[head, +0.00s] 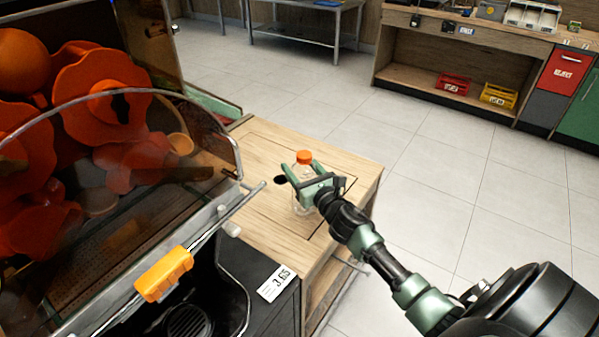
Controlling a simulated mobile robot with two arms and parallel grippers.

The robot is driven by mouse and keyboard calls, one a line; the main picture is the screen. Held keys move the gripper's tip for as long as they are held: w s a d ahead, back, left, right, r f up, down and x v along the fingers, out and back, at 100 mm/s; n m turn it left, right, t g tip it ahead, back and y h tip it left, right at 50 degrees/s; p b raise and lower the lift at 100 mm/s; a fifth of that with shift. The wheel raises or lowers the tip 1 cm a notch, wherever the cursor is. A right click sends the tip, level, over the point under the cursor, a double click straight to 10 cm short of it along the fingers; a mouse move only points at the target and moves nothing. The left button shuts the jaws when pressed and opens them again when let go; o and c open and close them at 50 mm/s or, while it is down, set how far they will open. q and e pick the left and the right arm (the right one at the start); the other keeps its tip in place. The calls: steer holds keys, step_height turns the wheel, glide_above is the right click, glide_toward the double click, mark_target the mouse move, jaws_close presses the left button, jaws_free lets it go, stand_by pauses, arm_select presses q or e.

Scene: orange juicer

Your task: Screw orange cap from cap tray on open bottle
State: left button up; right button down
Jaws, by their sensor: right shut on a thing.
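A clear bottle (303,207) stands upright on the wooden counter (262,215). An orange cap (303,157) sits at the top of its neck; I cannot tell how tightly it is on. My right gripper (304,180) comes in from the lower right and is shut on the bottle, its green fingers around the upper part, just below the cap. The fingers hide part of the bottle. My left gripper is not in view. I cannot make out a cap tray with certainty.
The juicer with its clear curved cover (205,135) and orange parts fills the left, with a yellow handle (163,274) in front. A price card (276,284) lies near the counter's front. Shelving with a red crate (453,84) and yellow crate (499,95) stands across open floor.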

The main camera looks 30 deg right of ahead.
steer(key=shift+f, duration=0.6)
steer(key=shift+f+b, duration=0.2)
steer(key=shift+b, duration=0.1)
steer(key=shift+c, duration=2.2)
jaws_free()
steer(key=shift+r, duration=0.1)
steer(key=shift+r+p, duration=0.2)
steer(key=shift+p, duration=0.2)
steer(key=s+b, duration=0.1)
steer(key=s, duration=1.1)
steer(key=shift+a, duration=0.45)
